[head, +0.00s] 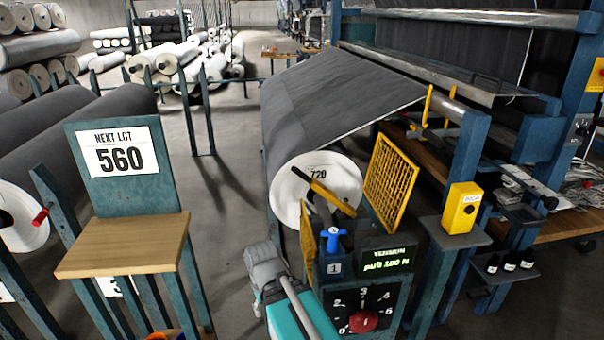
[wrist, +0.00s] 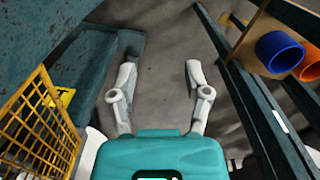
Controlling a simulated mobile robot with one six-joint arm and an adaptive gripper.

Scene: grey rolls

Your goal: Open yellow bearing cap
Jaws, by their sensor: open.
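A bar with a yellow grip (head: 325,195) lies slanted in front of the white end of the grey roll marked 720 (head: 290,190). It looks like the bearing cap's handle, and dark metal parts sit under it. Whether the cap is shut is not clear. My gripper (wrist: 161,68) is open and empty in the wrist view, with bare floor between its fingers. The bearing cap cannot be made out for sure there. In the head view my teal and grey arm stands below and left of the cap, and the fingers are not clear.
A yellow mesh guard (head: 391,183) stands right of the cap; another mesh panel (wrist: 38,125) shows at left in the wrist view. A blue knob (head: 333,240) and a dial panel (head: 362,308) sit below. Blue (wrist: 279,52) and orange rings lie on a wooden shelf.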

